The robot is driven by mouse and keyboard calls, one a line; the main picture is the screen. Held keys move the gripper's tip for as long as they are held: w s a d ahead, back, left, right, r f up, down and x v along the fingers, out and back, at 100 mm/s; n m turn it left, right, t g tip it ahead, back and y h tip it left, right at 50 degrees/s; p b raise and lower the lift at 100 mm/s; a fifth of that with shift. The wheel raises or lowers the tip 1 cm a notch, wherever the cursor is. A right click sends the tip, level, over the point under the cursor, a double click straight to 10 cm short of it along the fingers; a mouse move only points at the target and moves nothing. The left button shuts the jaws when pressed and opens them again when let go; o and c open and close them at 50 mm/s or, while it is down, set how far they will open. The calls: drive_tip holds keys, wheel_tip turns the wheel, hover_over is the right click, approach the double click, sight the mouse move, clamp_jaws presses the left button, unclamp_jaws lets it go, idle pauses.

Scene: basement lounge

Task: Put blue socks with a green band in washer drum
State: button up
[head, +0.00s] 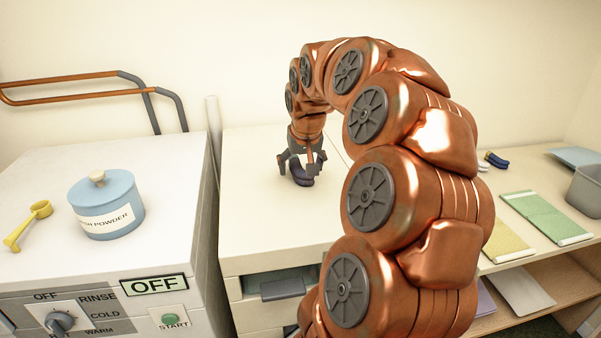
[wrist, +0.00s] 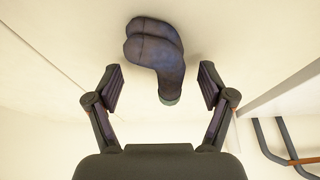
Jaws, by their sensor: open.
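A folded pair of dark blue socks (head: 303,178) lies on the white cabinet top under my gripper (head: 301,163). In the wrist view the socks (wrist: 155,52) show a dull green band at the near end. My gripper (wrist: 160,92) is open there, with one finger on each side of the band end and a gap to each. The socks extend beyond the fingertips. The washer (head: 110,300) stands at the left, with a dial, an OFF display and a START button. Its drum is not in view.
A blue washing powder tub (head: 106,205) and a yellow scoop (head: 28,226) sit on the washer. Another dark blue item (head: 496,160) lies at the right, near green (head: 540,216) and yellow (head: 503,241) folded cloths and a grey bin (head: 585,190). A copper rail (head: 85,96) stands behind the washer.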

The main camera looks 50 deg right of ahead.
idle(0.4)
drive_tip(key=c, duration=1.4)
drive_tip(key=shift+o, duration=0.2)
